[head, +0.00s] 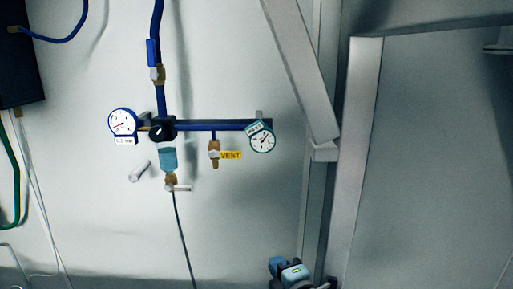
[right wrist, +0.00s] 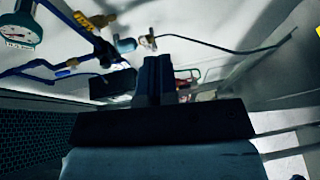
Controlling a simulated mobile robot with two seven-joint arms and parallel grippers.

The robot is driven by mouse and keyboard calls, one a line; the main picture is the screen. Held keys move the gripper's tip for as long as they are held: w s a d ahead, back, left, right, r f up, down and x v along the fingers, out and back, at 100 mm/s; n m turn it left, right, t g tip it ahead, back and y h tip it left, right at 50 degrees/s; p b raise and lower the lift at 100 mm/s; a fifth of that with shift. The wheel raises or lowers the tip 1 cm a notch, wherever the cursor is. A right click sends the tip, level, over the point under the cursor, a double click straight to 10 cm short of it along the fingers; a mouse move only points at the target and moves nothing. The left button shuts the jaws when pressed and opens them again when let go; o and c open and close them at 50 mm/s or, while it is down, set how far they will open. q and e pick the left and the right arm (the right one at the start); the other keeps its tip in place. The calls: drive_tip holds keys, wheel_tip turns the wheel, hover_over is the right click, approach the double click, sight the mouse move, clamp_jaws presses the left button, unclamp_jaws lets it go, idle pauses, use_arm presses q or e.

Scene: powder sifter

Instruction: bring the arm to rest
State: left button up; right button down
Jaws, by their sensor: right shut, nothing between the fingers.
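My right gripper (right wrist: 157,75) shows in the right wrist view, its two dark fingers pressed together and empty. In the head view a light-blue and black part of my right arm (head: 292,273) shows at the bottom edge, right of the middle. The fingertips cannot be made out there. It is low and to the right of the pipework on the wall, and apart from it in the picture. My left gripper is in neither view.
A blue pipe (head: 205,125) on the pale wall carries a left gauge (head: 122,122), a right gauge (head: 262,137), a yellow VENT tag (head: 231,155) and a light-blue bowl (head: 168,159). A dark hose hangs below. Grey posts (head: 358,150) stand at the right.

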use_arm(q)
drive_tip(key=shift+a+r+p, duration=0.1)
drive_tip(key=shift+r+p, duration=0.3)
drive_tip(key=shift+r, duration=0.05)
use_arm(e)
drive_tip(key=s+d+f+m+g+h, duration=0.1)
drive_tip(key=s+d+f+m, duration=0.4)
drive_tip(key=s+f, duration=0.3)
drive_tip(key=s+d+f+m+g+h, duration=0.1)
drive_tip(key=s+d+f+m+g, duration=0.1)
drive_tip(key=s+d+f+m, duration=0.2)
drive_tip(key=s+d+f+m+g+h, duration=0.1)
drive_tip(key=s+d+f+m, duration=0.4)
drive_tip(key=s+f+m, duration=0.5)
drive_tip(key=s+f, duration=0.4)
drive_tip(key=s, duration=0.2)
drive_tip(key=shift+d+f+g+h, duration=0.15)
drive_tip(key=shift+d+g+h, duration=0.15)
drive_tip(key=shift+d+h, duration=0.1)
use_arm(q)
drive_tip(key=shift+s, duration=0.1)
